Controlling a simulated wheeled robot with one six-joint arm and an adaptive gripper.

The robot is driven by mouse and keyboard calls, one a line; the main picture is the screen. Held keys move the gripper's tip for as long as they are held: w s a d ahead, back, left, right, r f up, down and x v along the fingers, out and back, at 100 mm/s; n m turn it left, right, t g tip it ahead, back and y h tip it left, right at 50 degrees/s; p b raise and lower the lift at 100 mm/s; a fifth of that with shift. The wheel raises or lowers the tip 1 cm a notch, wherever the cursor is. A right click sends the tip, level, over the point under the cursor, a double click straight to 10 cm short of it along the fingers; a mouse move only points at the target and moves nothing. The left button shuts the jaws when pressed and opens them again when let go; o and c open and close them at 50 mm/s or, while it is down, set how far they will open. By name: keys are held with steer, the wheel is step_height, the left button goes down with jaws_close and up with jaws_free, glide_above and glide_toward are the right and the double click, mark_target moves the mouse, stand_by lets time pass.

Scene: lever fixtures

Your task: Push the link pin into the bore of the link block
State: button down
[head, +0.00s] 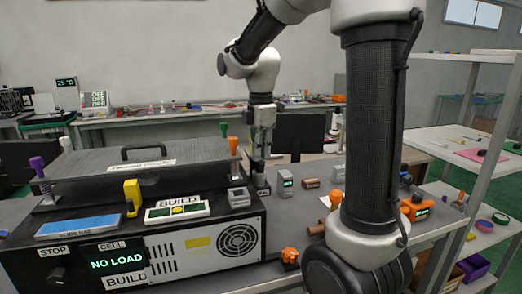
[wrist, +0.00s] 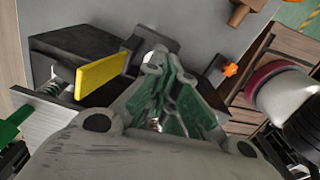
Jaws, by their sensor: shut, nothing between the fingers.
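My gripper (head: 258,168) points down beyond the right end of the black machine in the head view. In the wrist view its green-padded fingers (wrist: 158,82) are shut with nothing between them. A small dark block with a pale label (head: 262,188) stands just below the fingertips in the head view. In the wrist view a dark grey block (wrist: 150,42) with a pale round part lies beside the fingertips. I cannot tell whether they touch, or which parts are the link block and link pin. The bore is not visible.
A yellow plate (wrist: 100,72) on a black block and a green handle (wrist: 14,124) are left in the wrist view. Orange (head: 233,145) and green levers (head: 224,130) stand near my gripper. A grey box (head: 286,180) and a brown cylinder (head: 311,183) are to the right.

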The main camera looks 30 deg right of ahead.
steer(key=shift+f, duration=0.55)
step_height(320, 180, up, 16)
steer(key=s+f+m+t, duration=0.2)
steer(key=s+f+m, duration=0.4)
steer(key=s+m, duration=0.2)
steer(key=s+d+f+m+t, duration=0.1)
steer(key=s+f+m+t, duration=0.1)
steer(key=s+f+m, duration=0.4)
steer(key=s+m, duration=0.3)
steer(key=s, duration=0.2)
steer(key=shift+s+d+f, duration=0.2)
steer(key=shift+s+d, duration=0.1)
steer(key=shift+s, duration=0.05)
steer(key=c, duration=2.2)
jaws_free()
